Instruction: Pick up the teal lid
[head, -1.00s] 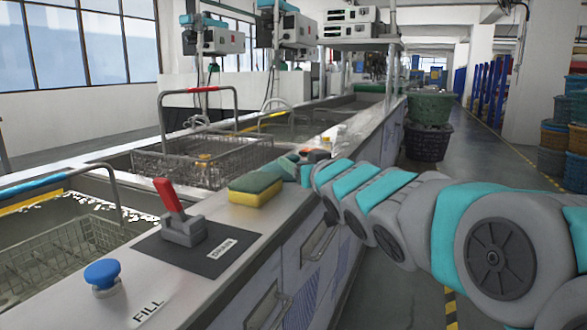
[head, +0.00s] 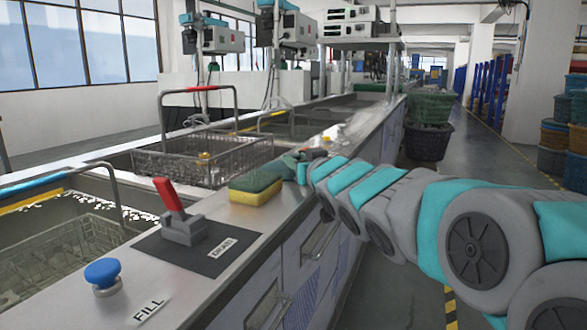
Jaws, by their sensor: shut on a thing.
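My arm reaches in from the right to the tank's steel rim, just beyond the sponge. My gripper (head: 298,160) is at its far end, small and largely hidden by my own arm links. It is shut on a small dark-teal piece (head: 287,164), which I take for the teal lid. The piece shows just behind the sponge, at the rim's level. Its full outline is hidden, and I cannot tell whether it still touches the rim.
A yellow-green sponge (head: 255,188) lies on the rim close by. A red drain lever (head: 172,200) and blue fill button (head: 103,273) stand nearer. A wire basket (head: 200,160) sits in the middle tank. An orange-brown thing (head: 314,154) lies beyond my gripper. The aisle at right is free.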

